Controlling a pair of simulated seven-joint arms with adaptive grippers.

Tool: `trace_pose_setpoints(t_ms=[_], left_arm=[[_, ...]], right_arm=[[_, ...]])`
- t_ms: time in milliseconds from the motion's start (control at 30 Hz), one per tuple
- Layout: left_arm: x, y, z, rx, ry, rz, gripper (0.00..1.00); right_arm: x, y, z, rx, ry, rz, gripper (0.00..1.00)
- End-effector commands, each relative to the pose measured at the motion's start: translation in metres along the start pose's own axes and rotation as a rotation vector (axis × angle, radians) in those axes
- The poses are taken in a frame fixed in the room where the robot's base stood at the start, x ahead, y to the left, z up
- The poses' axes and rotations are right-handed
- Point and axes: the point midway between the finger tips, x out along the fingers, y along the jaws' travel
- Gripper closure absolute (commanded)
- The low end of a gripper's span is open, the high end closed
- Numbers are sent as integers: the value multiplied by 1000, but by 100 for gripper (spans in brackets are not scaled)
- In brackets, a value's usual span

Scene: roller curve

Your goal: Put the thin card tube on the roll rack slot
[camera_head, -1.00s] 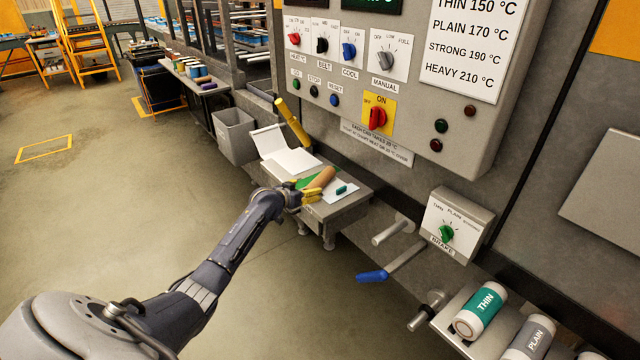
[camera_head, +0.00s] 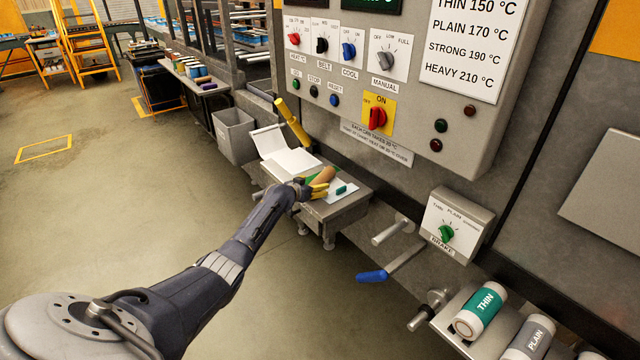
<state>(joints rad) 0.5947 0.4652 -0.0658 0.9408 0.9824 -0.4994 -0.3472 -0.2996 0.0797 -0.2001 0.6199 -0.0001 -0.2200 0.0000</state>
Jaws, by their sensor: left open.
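A brown card tube (camera_head: 324,174) lies on the small grey table (camera_head: 345,212) below the control panel, partly hidden by my left gripper. My left gripper (camera_head: 320,190) has yellow fingers and is open at the near side of the tube; whether they touch cannot be told. At the lower right, a roll with a green THIN label (camera_head: 480,311) and a roll with a grey PLAIN label (camera_head: 529,340) lie on a grey rack (camera_head: 452,325). I cannot tell which rack slot is free. My right gripper is not in view.
A blue-handled crank (camera_head: 372,276) and a brake box (camera_head: 455,228) lie between table and rack. A grey bin (camera_head: 235,136) stands left.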

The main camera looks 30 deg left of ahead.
Motion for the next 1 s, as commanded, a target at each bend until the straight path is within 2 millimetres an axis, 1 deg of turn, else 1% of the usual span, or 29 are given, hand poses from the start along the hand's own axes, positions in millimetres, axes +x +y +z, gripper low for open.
trace_pose_setpoints(t_ms=[33, 200, 633, 1000], left_arm=[[4, 1, 0, -3, 0, 1, 26], [13, 1, 0, -1, 0, 1, 26], [16, 1, 0, 0, 0, 0, 25], [16, 0, 0, 0, 0, 0, 68]], right_arm=[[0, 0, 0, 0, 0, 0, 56], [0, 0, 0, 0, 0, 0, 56], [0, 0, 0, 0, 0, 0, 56], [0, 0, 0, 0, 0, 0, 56]])
